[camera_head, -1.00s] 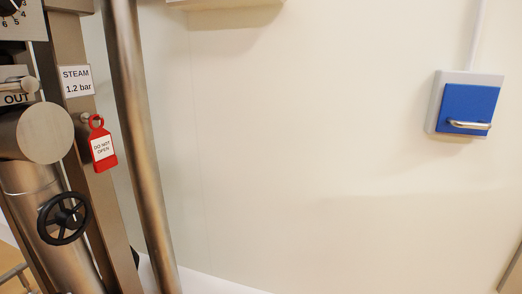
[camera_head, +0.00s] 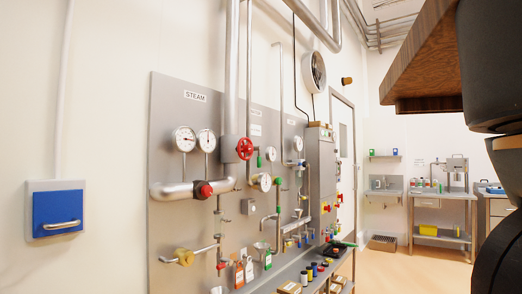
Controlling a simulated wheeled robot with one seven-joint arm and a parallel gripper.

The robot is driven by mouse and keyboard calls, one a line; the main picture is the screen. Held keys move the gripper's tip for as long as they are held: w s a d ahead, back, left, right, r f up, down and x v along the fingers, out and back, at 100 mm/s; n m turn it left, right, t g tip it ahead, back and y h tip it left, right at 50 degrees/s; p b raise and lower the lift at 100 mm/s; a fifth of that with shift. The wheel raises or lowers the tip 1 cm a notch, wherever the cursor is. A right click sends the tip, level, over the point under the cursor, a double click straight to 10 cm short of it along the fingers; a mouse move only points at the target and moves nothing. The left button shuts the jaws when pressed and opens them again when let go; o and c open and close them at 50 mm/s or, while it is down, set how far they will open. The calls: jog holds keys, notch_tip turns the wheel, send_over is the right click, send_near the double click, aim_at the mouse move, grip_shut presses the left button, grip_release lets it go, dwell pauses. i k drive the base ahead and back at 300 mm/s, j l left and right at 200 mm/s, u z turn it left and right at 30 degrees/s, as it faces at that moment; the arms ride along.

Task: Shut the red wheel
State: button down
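A red wheel (camera_head: 245,148) with spokes stands on a thick steel pipe at the middle of the grey STEAM panel (camera_head: 165,110). The panel runs along the wall at the centre left. How far the wheel is turned cannot be told. A round red cap or knob (camera_head: 203,190) sits on the horizontal pipe below and left of it. My gripper is not in view. Large dark rounded parts at the right edge look like my own arm.
Gauges (camera_head: 184,139), a control box (camera_head: 322,165) and tags crowd the panel. A shelf (camera_head: 300,272) with small jars juts out below. A blue-fronted wall box (camera_head: 57,211) is at left. A wooden slab (camera_head: 425,65) hangs at upper right. Open floor (camera_head: 410,270) shows at lower right.

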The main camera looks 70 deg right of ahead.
aim_at(248, 148)
jog(key=k+z, duration=0.1)
jog(key=z, duration=0.7)
jog(key=k+l+z, duration=0.1)
jog(key=z, duration=0.3)
jog(key=i+z, duration=0.2)
jog(key=i, duration=0.3)
jog(key=i+j+z, duration=0.2)
jog(key=i, duration=0.3)
